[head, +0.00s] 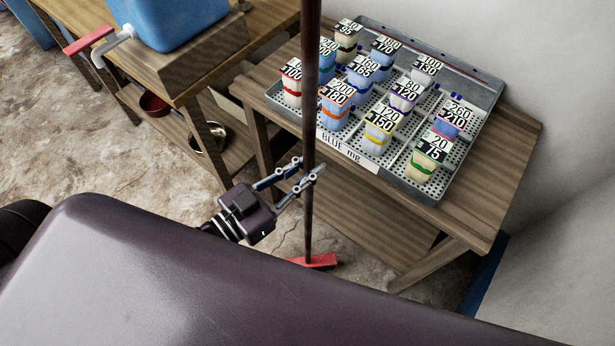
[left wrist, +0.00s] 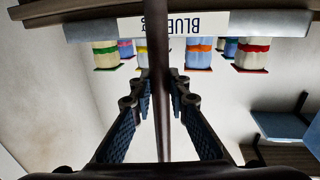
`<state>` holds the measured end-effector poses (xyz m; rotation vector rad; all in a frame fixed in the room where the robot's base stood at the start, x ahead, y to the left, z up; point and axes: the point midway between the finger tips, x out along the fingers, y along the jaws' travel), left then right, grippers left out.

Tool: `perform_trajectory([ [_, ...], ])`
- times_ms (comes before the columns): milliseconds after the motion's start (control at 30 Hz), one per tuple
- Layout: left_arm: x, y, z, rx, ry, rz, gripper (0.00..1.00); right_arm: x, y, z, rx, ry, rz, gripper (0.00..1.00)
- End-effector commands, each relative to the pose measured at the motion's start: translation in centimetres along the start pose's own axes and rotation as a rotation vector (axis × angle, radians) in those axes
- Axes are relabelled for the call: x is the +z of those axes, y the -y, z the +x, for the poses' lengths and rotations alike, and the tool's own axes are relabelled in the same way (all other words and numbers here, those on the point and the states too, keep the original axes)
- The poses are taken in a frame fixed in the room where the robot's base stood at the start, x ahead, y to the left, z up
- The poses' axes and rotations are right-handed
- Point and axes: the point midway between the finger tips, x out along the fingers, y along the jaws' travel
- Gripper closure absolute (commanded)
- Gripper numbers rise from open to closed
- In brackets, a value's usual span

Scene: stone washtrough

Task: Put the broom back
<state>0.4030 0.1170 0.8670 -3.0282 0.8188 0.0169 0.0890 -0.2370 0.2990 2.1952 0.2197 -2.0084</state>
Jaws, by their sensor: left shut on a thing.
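The broom (head: 309,215) stands close to upright in the head view, with a dark brown handle and a red head (head: 318,261) low down near the floor. The top of its handle runs out of the frame. My left gripper (head: 306,178) is shut on the handle, partway up above the red head. In the left wrist view the handle (left wrist: 158,80) runs between the two fingers of the gripper (left wrist: 161,88). Whether the broom's head touches the floor I cannot tell. My right gripper is not in view.
A wooden table (head: 505,170) right behind the broom bears a grey perforated tray (head: 437,190) with several labelled containers. Left of it, a wooden bench (head: 190,77) carries a blue tank (head: 175,20) with a tap; bowls stand on its lower shelf. Stone floor (head: 60,140) is open at left.

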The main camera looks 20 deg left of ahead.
Motion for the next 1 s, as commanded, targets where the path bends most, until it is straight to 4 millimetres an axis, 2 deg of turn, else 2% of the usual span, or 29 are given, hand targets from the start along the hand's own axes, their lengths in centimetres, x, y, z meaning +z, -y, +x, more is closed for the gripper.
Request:
perform_trajectory([
  [300,3.4,0.0,0.1,0.001,-0.007,0.0,1.0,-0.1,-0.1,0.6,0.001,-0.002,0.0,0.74],
  [700,3.9,-0.1,0.1,0.002,-0.006,0.001,1.0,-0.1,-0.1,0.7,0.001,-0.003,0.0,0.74],
  [733,4.2,0.0,0.0,0.0,0.001,0.0,0.84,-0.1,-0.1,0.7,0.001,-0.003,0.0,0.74],
  [800,4.1,0.0,0.0,0.0,0.001,0.0,0.76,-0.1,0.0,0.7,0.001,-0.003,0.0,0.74],
  [900,4.1,-0.1,0.0,0.0,0.001,0.0,0.67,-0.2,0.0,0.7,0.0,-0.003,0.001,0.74],
  [1000,4.1,0.0,0.0,0.0,0.001,0.0,0.67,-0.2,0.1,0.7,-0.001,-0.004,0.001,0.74],
])
